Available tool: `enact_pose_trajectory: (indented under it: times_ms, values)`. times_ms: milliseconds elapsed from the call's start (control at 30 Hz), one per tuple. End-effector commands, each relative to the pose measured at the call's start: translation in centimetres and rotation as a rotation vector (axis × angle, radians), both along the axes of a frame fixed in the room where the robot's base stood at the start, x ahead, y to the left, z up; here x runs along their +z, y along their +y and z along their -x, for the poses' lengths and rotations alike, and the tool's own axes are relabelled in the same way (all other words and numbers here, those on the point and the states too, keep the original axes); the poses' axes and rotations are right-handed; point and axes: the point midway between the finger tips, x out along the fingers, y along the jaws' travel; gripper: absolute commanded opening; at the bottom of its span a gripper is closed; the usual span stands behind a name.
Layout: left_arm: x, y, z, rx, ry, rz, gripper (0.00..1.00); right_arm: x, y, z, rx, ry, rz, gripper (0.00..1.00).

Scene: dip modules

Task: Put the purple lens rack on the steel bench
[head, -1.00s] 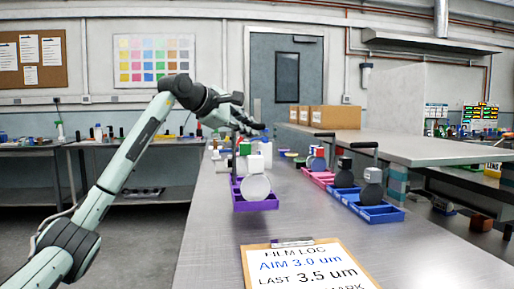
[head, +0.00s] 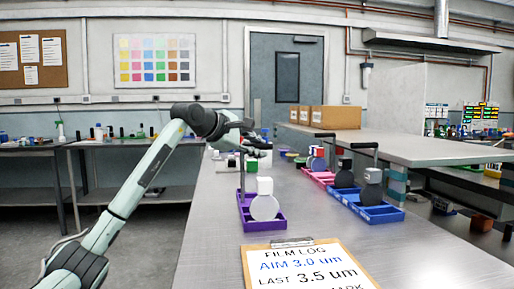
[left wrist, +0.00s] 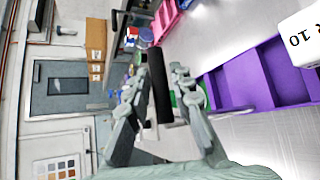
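The purple lens rack (head: 262,224) stands upright on the steel bench (head: 215,260), just behind the clipboard. It carries a grey round lens with a white block on top, and its thin post rises at the left. Part of its purple tray shows at the right of the left wrist view (left wrist: 245,82). My left gripper (head: 258,143) is above the rack at its dark handle bar. In the left wrist view the handle bar (left wrist: 160,90) lies between the two fingers (left wrist: 160,75), with small gaps beside it; the fingers look open around it. My right gripper is not in view.
A film log clipboard (head: 305,268) lies in front of the rack. Blue racks (head: 380,214) and a pink rack (head: 318,175) with upright handles stand to the right. Small items sit farther back. A raised shelf with cardboard boxes (head: 335,117) runs along the right.

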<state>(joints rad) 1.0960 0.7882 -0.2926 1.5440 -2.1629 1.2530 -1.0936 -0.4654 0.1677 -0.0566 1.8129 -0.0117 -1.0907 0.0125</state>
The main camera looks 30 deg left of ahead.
Motion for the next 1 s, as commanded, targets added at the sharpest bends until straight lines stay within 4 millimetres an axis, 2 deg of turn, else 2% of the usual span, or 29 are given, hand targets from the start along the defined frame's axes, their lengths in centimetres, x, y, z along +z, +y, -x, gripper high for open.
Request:
enact_pose_trajectory:
  times_ms: [67,367,467,567,700,1000]
  values:
    - [0.0,0.0,0.0,0.0,0.0,0.0,0.35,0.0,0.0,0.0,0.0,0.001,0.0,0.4]
    - [0.2,0.0,0.0,0.0,-0.001,0.0,0.35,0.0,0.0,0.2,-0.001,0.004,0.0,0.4]
    - [0.4,0.2,0.6,0.0,-0.002,-0.001,0.35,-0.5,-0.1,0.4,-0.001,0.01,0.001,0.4]
    - [1.0,0.6,2.0,0.002,-0.004,-0.003,0.35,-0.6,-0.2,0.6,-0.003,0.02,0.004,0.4]
    - [2.1,1.3,4.7,0.003,-0.003,-0.004,0.35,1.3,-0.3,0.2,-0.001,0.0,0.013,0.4]
    - [4.3,2.4,9.6,0.002,-0.002,-0.003,0.35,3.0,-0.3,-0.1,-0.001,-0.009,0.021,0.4]
